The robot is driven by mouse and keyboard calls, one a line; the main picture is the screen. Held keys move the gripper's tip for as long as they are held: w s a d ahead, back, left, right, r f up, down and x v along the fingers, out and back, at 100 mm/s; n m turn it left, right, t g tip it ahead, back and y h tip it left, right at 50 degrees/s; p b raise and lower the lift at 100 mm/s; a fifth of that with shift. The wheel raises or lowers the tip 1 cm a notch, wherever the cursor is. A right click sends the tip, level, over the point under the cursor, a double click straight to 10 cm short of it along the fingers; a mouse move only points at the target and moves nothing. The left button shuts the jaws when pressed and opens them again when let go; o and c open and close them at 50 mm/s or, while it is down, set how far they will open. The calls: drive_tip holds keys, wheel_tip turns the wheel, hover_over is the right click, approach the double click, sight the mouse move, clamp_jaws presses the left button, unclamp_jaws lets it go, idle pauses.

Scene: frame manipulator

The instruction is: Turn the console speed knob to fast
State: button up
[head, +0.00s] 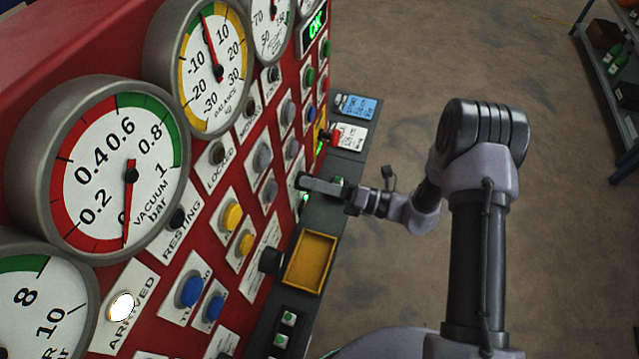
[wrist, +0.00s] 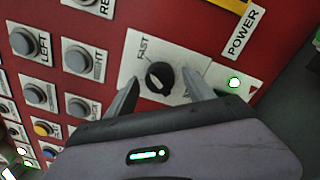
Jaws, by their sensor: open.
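The speed knob (wrist: 159,77) is a round black knob on a white plate in the wrist view. The word FAST is printed on the plate at the knob's upper left; the other label is partly hidden by a finger. A light mark shows on the knob, toward its right side. My gripper (wrist: 165,95) is open, with one finger on each side of the knob. I cannot tell whether either finger touches it. In the head view my gripper (head: 303,182) is at the red panel, and it hides the knob there.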

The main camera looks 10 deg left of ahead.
drive_tip(key=shift+d, duration=0.1)
drive_tip(key=s+d+p, duration=0.1)
drive_tip(key=d, duration=1.6)
drive_tip(key=shift+f, duration=0.35)
drive_tip(key=shift+d, duration=0.1)
